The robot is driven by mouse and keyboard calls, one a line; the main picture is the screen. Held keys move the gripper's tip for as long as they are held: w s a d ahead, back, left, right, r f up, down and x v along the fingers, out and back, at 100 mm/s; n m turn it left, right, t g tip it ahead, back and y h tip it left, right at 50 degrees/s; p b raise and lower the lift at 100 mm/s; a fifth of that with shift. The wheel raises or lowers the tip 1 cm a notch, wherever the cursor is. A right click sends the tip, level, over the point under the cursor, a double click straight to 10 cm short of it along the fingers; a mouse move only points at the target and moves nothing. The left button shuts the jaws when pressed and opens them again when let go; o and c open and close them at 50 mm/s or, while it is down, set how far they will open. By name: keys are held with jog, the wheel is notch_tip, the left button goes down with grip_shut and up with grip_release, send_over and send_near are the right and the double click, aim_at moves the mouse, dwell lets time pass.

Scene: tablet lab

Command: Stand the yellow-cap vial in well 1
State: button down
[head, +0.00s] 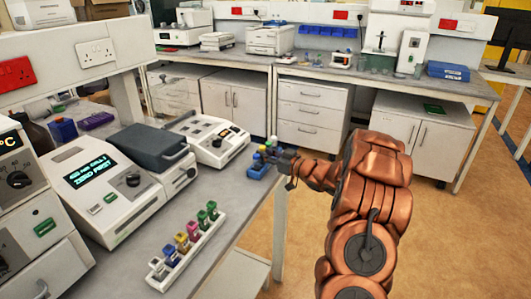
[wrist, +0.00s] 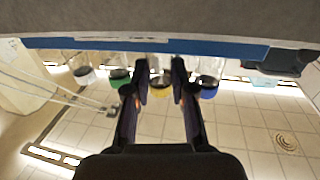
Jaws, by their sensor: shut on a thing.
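In the wrist view the yellow-cap vial (wrist: 160,84) is between the two fingers of my gripper (wrist: 159,92), which is shut on it. A blue rack (wrist: 230,48) runs across the top of that view, with the vial at its edge. I cannot make out which well is number 1.
A white instrument (head: 208,140) stands left of the blue rack, with a larger photometer (head: 125,185) nearer. A white strip rack (head: 187,250) with several coloured-cap cuvettes lies on the front bench. The bench between these racks is clear. Floor is open to the right.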

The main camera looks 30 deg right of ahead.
jog(key=shift+f, duration=0.15)
jog(key=shift+f, duration=0.15)
jog(key=c, duration=1)
grip_release()
jog(key=shift+b+v, duration=1.3)
jog(key=shift+v, duration=2.6)
jog(key=shift+f, duration=0.15)
